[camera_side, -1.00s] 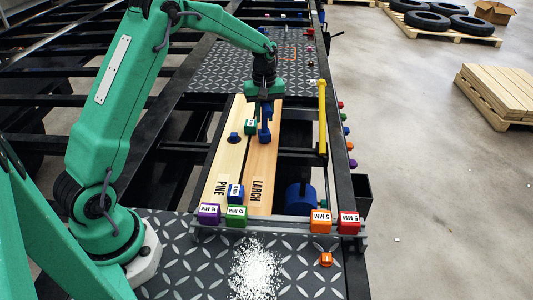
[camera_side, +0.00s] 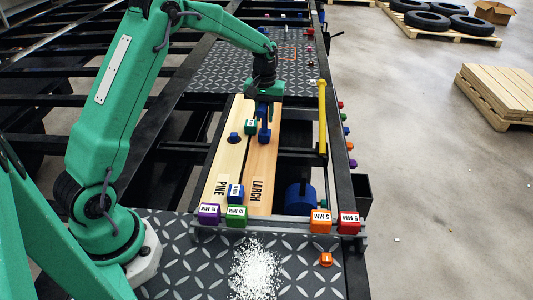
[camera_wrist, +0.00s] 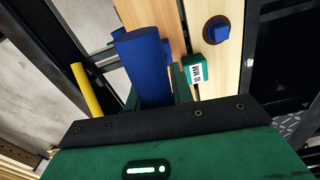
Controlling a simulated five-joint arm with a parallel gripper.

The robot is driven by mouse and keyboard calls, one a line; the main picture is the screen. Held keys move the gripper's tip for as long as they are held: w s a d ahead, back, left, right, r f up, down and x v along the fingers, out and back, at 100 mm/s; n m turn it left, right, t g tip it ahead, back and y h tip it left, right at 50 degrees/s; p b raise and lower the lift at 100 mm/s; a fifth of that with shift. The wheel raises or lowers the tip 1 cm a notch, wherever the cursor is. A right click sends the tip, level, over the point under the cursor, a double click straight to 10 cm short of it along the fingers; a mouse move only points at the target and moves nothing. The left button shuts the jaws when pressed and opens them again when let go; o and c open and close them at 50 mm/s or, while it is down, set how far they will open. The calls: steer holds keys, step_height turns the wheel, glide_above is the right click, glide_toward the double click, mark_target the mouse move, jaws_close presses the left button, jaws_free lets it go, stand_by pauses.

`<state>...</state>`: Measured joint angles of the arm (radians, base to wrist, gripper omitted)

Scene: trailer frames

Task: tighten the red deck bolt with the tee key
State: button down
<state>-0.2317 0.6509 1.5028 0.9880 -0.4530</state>
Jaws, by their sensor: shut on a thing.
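My gripper (camera_side: 264,107) hangs over the larch board and is shut on a blue bar-like tool (camera_side: 264,133). In the wrist view the blue tool (camera_wrist: 146,62) stands out between my fingers (camera_wrist: 155,98). I cannot tell whether it is the tee key, or whether its lower end touches the board. Small red pieces show on the far tread-plate deck (camera_side: 225,70), one at its right edge (camera_side: 309,33), and another on the right rail (camera_side: 340,104). I cannot tell which is the red deck bolt.
The pine board (camera_side: 222,170) and larch board (camera_side: 258,170) carry a green block (camera_side: 250,127) and blue pieces. A yellow upright bar (camera_side: 322,115) stands to the right. Labelled blocks, including a red one (camera_side: 348,223), line the front rail. White granules (camera_side: 256,270) lie on the near deck.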

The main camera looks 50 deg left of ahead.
steer(key=shift+r, duration=0.25)
steer(key=shift+r, duration=2.3)
steer(key=shift+r+n, duration=1)
steer(key=shift+r, duration=0.05)
steer(key=shift+f, duration=0.25)
